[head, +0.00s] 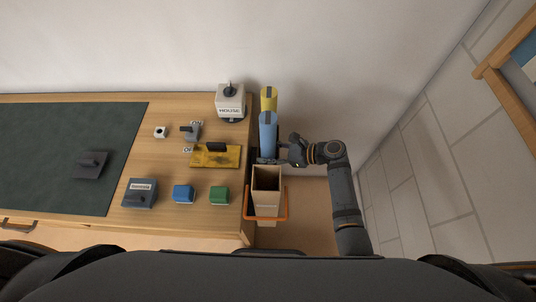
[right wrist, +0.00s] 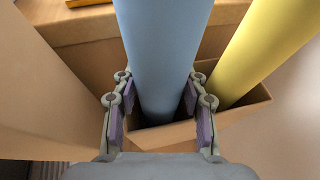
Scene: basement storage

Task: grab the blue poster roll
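The blue poster roll (head: 268,134) stands tilted beside the right end of the desk, with the yellow roll (head: 269,98) behind it. In the right wrist view the blue roll (right wrist: 165,55) runs down into a cardboard box (right wrist: 235,108), with the yellow roll (right wrist: 270,45) to its right. My right gripper (head: 288,153) is at the right side of the blue roll's lower part. In the wrist view its fingers (right wrist: 160,100) stand on both sides of the blue roll, open, with small gaps showing beside the pads. The roll's foot is hidden inside the box. My left gripper is out of view.
An open tan bin (head: 266,178) with an orange rail (head: 266,218) stands just in front of the rolls. A wall is at the right.

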